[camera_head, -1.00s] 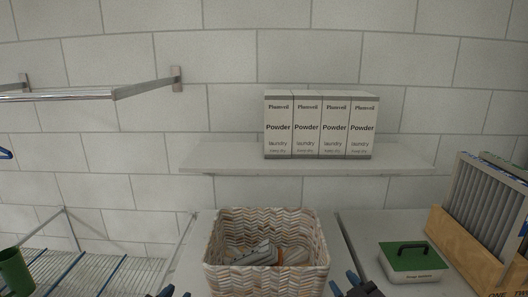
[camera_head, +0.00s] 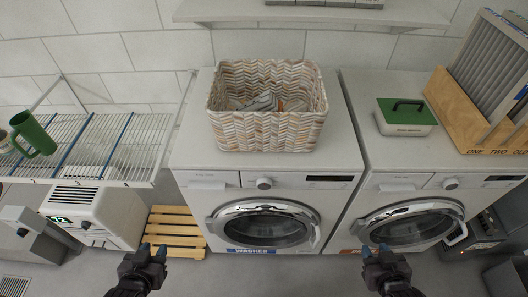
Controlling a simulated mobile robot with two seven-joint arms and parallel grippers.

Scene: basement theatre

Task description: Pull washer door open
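The washer (camera_head: 192,207) is a white front-loading machine in the middle, with a blue "WASHER" label low on its front. Its round washer door (camera_head: 262,226) has a chrome ring and dark glass, and looks closed. My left gripper (camera_head: 153,252) is at the bottom, left of and apart from the door, with its two fingertips spread and nothing between them. My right gripper (camera_head: 375,250) is below the second machine's door, right of the washer door, also spread and empty.
A patterned basket (camera_head: 265,133) with cloth inside stands on the washer. A second front-loader (camera_head: 380,181) stands to the right, with a green-lidded box (camera_head: 405,116) on top. A wooden slatted rack (camera_head: 172,228) and a white appliance (camera_head: 95,212) are at the left. Floor shows at the bottom.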

